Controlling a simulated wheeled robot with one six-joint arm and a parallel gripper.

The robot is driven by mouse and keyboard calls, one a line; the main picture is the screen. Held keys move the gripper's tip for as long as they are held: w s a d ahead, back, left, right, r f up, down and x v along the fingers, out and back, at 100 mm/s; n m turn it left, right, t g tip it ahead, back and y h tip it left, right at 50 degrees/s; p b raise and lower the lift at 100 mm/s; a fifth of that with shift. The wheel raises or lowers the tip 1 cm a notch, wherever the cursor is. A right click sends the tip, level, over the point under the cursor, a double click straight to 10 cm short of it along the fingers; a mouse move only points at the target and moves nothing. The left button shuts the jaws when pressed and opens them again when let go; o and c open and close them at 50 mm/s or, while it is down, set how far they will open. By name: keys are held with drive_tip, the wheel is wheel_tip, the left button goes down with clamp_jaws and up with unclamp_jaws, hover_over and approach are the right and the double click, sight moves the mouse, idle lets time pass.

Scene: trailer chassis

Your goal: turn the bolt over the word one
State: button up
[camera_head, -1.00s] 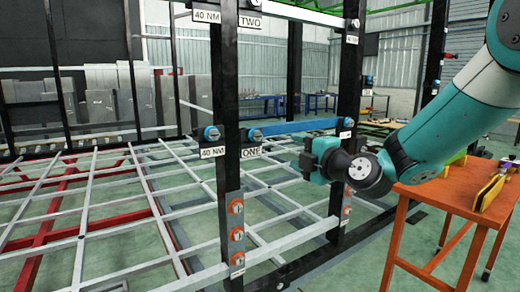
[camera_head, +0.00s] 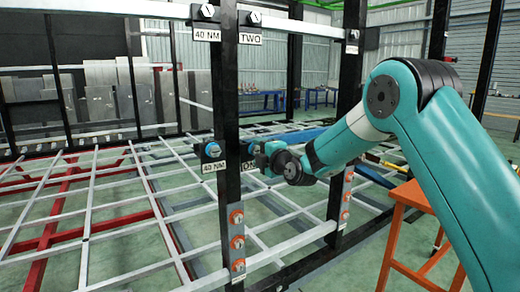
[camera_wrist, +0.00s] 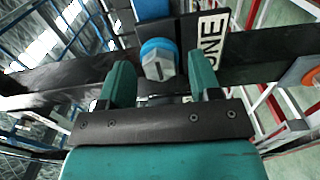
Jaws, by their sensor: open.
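The bolt over the word ONE shows in the wrist view as a grey hex head with a blue collar (camera_wrist: 158,60). The white ONE label (camera_wrist: 210,42) is just right of it. My gripper (camera_wrist: 160,74) is open, with the bolt head between its two teal fingers and a visible gap on each side. In the head view my gripper (camera_head: 264,155) is at the black post, in front of the bolt's place and partly covering the ONE label. The bolt is hard to make out there.
A TWO label (camera_head: 250,39) is above. An orange table (camera_head: 408,196) stands at the right.

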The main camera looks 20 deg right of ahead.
drive_tip(key=shift+w, duration=0.1)
drive_tip(key=c, duration=0.9)
drive_tip(key=shift+f+b, duration=0.1)
drive_tip(key=shift+b, duration=0.25)
